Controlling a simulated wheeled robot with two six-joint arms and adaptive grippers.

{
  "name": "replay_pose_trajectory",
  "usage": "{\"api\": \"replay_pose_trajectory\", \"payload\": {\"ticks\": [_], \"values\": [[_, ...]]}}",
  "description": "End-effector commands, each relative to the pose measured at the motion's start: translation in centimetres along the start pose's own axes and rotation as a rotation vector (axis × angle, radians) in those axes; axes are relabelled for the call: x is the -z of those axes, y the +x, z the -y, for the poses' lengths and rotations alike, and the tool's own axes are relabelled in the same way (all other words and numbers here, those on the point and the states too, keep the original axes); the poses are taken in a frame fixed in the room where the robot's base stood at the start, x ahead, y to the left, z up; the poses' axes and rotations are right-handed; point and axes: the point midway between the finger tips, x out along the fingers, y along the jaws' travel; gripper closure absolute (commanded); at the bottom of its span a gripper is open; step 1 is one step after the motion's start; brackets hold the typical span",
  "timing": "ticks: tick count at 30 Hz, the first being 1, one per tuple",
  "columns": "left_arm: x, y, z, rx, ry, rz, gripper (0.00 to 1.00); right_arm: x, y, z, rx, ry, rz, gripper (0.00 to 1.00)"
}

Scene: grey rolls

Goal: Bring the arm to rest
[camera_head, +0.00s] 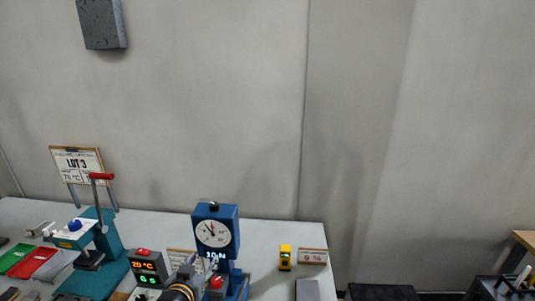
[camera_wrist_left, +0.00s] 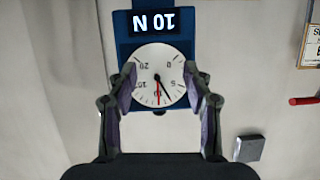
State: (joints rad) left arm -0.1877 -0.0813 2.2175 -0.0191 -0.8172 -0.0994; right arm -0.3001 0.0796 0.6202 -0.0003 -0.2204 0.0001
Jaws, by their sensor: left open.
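My right gripper is not in view.
The grey table (camera_head: 265,236) carries a teal lever press (camera_head: 105,240), a temperature display (camera_head: 147,267), red (camera_head: 32,262) and green (camera_head: 15,258) trays, a yellow item (camera_head: 285,257) and a grey block (camera_head: 307,290). A LOT 3 sign (camera_head: 78,165) stands behind.

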Motion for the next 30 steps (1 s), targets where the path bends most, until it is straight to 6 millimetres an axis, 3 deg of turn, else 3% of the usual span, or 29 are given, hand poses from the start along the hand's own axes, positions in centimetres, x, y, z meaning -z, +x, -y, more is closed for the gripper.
{"api": "replay_pose_trajectory", "payload": {"ticks": [1, 3, 6, 12, 17, 18, 26, 30], "values": [[-3.5, -1.4, 0.4, -0.003, 0.016, 0.116, 0.49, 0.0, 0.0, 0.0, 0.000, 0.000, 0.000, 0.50], [-7.5, -3.5, 0.7, -0.006, 0.029, 0.265, 0.49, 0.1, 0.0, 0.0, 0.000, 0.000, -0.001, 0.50], [-12.0, -6.5, 1.2, -0.006, 0.044, 0.439, 0.49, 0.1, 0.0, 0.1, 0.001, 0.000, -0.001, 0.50], [-18.0, -12.7, 2.1, 0.003, 0.072, 0.716, 0.49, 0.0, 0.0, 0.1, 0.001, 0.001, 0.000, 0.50], [-21.5, -17.7, 2.8, 0.015, 0.096, 0.911, 0.49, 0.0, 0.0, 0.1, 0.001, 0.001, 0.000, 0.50], [-23.3, -16.1, 2.9, 0.016, 0.091, 0.911, 0.49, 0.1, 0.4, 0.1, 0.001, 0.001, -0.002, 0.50], [-33.3, -11.2, 3.5, 0.020, 0.080, 0.947, 0.49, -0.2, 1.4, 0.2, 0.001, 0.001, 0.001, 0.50], [-40.7, -9.3, 4.0, 0.023, 0.074, 0.974, 0.49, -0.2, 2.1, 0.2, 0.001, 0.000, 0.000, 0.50]]}}
